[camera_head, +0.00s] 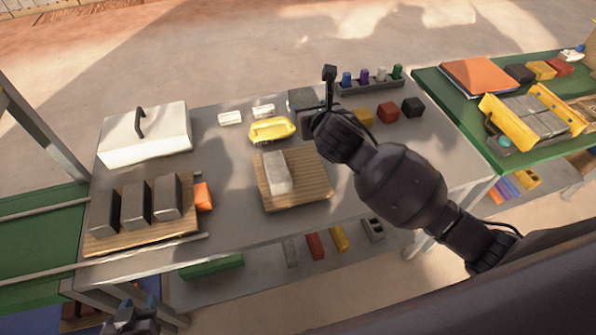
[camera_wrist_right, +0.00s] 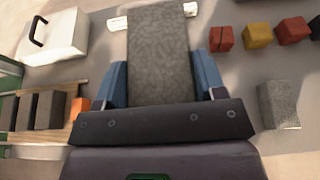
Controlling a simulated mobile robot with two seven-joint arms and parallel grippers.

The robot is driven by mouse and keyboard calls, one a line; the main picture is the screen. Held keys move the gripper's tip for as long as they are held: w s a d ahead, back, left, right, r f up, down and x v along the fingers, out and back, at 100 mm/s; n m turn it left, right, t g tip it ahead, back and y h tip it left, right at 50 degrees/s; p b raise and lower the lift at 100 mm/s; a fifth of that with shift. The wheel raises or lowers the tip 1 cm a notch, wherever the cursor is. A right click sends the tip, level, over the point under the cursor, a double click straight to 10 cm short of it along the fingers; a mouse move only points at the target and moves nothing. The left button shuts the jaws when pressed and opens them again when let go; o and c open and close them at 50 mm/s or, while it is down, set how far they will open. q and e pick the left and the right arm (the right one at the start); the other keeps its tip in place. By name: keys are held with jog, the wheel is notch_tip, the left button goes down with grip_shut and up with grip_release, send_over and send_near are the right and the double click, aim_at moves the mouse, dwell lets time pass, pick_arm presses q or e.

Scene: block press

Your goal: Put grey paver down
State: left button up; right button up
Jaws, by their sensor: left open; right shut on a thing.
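My right gripper (camera_wrist_right: 161,80) is shut on a grey paver (camera_wrist_right: 160,45), with one blue finger on each side of it. In the head view the held grey paver (camera_head: 303,97) shows partly beside my wrist, over the back of the grey table. A wooden board (camera_head: 312,182) lies near the table's middle, with a lighter grey block (camera_head: 277,171) on it. My left gripper (camera_head: 135,317) is open and empty at the bottom left edge, below the table's front. The held paver's underside is hidden.
Several dark grey blocks (camera_head: 136,204) stand on a board at the left, beside an orange block (camera_head: 203,196). A white lidded box (camera_head: 145,134), yellow brush (camera_head: 271,129) and coloured blocks (camera_head: 388,112) occupy the back. Bare tabletop (camera_head: 228,170) lies left of the middle board.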

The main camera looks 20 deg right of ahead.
notch_tip(320, 180, down, 16)
jog(key=shift+r+b, duration=0.15)
jog(key=shift+b, duration=1)
notch_tip(320, 180, down, 4)
jog(key=shift+f+b, duration=0.1)
jog(key=shift+b, duration=0.4)
jog(key=shift+f, duration=0.1)
jog(key=o, duration=1.2)
jog(key=shift+f, duration=0.1)
